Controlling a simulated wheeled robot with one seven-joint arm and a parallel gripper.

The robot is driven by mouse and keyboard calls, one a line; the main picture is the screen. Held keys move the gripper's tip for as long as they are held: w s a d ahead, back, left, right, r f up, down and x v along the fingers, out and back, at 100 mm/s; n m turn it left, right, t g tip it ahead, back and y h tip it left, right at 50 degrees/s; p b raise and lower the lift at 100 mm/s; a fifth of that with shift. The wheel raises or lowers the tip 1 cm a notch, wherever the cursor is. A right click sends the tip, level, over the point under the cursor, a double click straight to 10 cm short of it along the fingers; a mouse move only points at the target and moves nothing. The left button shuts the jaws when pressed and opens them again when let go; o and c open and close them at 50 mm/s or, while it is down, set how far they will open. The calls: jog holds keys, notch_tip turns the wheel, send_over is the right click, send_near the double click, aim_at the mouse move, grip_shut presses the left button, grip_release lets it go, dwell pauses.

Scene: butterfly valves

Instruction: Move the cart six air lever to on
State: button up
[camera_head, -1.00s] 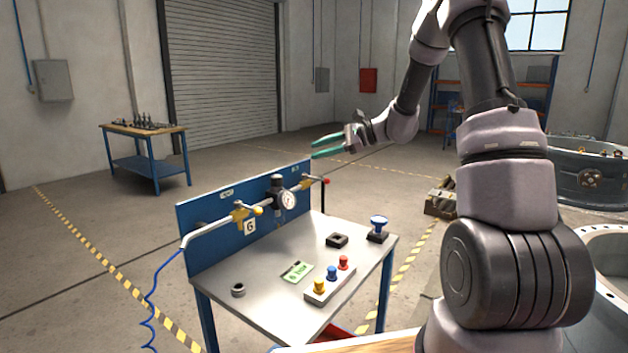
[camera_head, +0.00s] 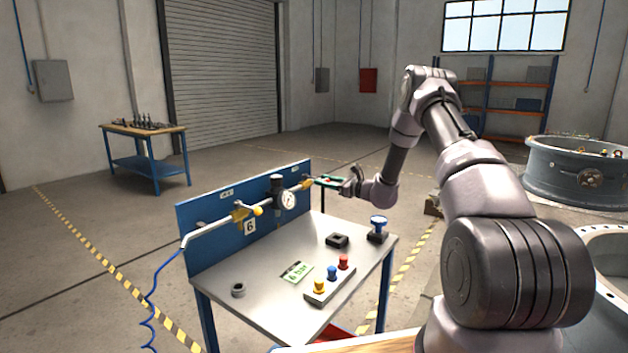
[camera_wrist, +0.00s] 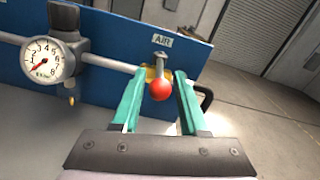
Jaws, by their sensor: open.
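The air lever (camera_wrist: 161,90) ends in a red ball knob, below the "AIR" label (camera_wrist: 162,41) on the blue back panel. In the wrist view its knob stands between the two green fingers of my gripper (camera_wrist: 158,92), with gaps showing on both sides. My gripper (camera_head: 328,182) is open at the right end of the panel in the head view, where its fingers largely hide the red knob. The cart (camera_head: 262,282) has a grey top and a "6" plate (camera_head: 250,227). A yellow valve (camera_head: 241,212) sits on the pipe farther left.
A pressure gauge (camera_wrist: 44,61) is on the pipe left of my fingers, needle at the low end. The cart top holds a button box (camera_head: 330,286), a green card (camera_head: 297,272), a ring (camera_head: 238,290) and a blue-topped item (camera_head: 378,228). Open floor lies right of the panel.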

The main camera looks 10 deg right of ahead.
aim_at(308, 177)
jog(key=shift+x, duration=2.45)
grip_shut()
